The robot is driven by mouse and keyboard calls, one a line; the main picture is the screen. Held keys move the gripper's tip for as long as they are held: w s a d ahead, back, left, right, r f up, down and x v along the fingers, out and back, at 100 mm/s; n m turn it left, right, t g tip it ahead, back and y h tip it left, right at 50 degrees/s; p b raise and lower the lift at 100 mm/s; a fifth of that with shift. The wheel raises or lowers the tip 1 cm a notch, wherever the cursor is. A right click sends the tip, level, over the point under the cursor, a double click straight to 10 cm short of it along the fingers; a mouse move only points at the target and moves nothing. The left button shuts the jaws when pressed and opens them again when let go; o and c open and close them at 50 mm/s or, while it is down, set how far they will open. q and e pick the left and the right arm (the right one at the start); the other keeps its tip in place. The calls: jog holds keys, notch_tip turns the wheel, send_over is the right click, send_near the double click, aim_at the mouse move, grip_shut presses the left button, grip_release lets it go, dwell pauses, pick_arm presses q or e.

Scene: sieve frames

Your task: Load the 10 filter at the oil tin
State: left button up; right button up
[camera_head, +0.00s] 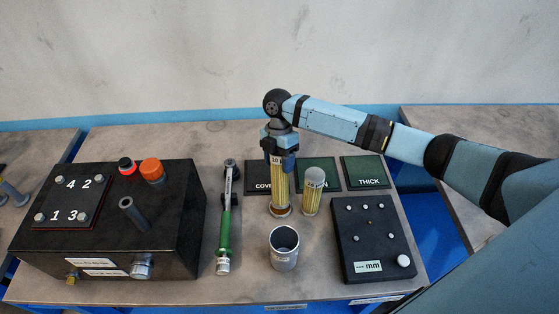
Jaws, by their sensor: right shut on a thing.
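The filter marked 10 (279,190) is a tall, upright yellow cylinder with a pale label near its top. My right gripper (280,158) comes down from above and is shut on its upper end. I cannot tell whether its base touches the table or hangs just above it. The oil tin appears to be the grey open-topped cup (284,259), standing upright in front of the filter. A second yellow filter (312,194) with a grey top stands close to the right of the held one. My left gripper is not in view.
A black box (180,225) with numbered plate and knobs fills the left. A green-handled tool (224,236) lies left of the tin. A black panel (371,235) marked mm lies right. Dark mats lie behind, one reading THICK (368,182). Bare table surrounds the tin.

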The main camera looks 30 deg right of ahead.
jog(key=shift+f, duration=0.1)
dwell(0.3)
jog(key=shift+f, duration=0.5)
dwell(2.1)
jog(key=shift+p, duration=0.3)
notch_tip(320, 180, up, 2)
jog(key=shift+r+p, duration=0.1)
jog(key=shift+p, duration=0.85)
notch_tip(320, 180, up, 3)
jog(key=p, duration=0.2)
jog(key=shift+p, duration=0.35)
notch_tip(320, 180, up, 2)
jog(key=shift+p, duration=1.1)
